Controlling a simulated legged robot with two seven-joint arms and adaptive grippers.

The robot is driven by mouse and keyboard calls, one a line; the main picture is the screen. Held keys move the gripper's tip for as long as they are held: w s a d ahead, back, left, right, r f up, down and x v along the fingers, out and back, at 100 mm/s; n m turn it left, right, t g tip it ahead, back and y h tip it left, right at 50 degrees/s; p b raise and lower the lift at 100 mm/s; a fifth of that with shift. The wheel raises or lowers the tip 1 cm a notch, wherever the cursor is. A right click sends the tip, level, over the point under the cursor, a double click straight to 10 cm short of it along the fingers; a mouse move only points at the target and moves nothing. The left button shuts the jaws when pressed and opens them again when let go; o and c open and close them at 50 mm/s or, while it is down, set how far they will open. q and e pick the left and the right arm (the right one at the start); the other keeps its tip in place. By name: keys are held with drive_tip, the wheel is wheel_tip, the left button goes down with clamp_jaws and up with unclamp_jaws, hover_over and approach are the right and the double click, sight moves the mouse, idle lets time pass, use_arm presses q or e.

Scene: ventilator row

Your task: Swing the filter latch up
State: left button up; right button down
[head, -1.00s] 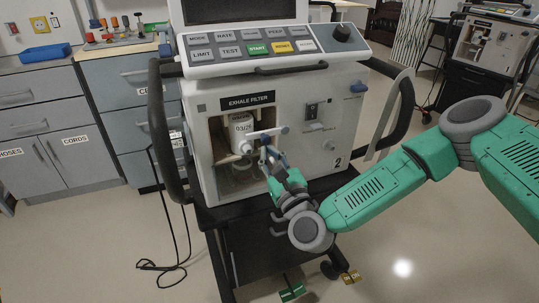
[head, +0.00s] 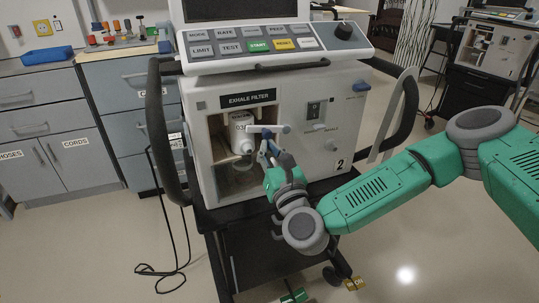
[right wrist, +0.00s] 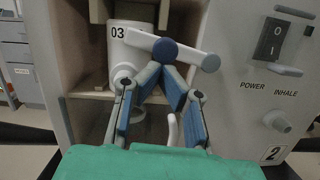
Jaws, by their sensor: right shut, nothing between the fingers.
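The filter latch (head: 283,129) is a pale bar with a dark blue round knob, lying nearly level across the front of the exhale filter bay. In the right wrist view the latch (right wrist: 207,62) slopes down to the right. Behind it the white filter canister (head: 239,141) stands in the open bay; its printed label is partly covered. My right gripper (head: 265,150) is at the latch from below. In the right wrist view its fingertips (right wrist: 162,76) meet just under the blue knob, with nothing held; whether they touch it is unclear. My left gripper is out of view.
The ventilator (head: 325,170) stands on a dark cart with black side handles. A rocker switch (head: 314,113) and a knob (head: 331,145) are right of the bay. Grey cabinets (head: 40,135) stand at left, and a second ventilator (head: 490,50) at back right. A cable (head: 165,270) lies on the floor.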

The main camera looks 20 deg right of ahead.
wheel_tip(320, 180, up, 2)
drive_tip(key=m+h+b, duration=0.1)
drive_tip(key=m, duration=0.2)
drive_tip(key=m+h+b, duration=0.1)
drive_tip(key=m, duration=0.1)
drive_tip(key=shift+r+m, duration=0.2)
drive_tip(key=shift+m, duration=0.2)
use_arm(q)
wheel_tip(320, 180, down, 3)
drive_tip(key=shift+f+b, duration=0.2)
drive_tip(key=shift+b, duration=0.3)
use_arm(e)
drive_tip(key=r, duration=0.1)
drive_tip(key=d+r, duration=0.1)
drive_tip(key=r, duration=0.1)
drive_tip(key=shift+d+r, duration=0.15)
drive_tip(key=shift+d, duration=0.2)
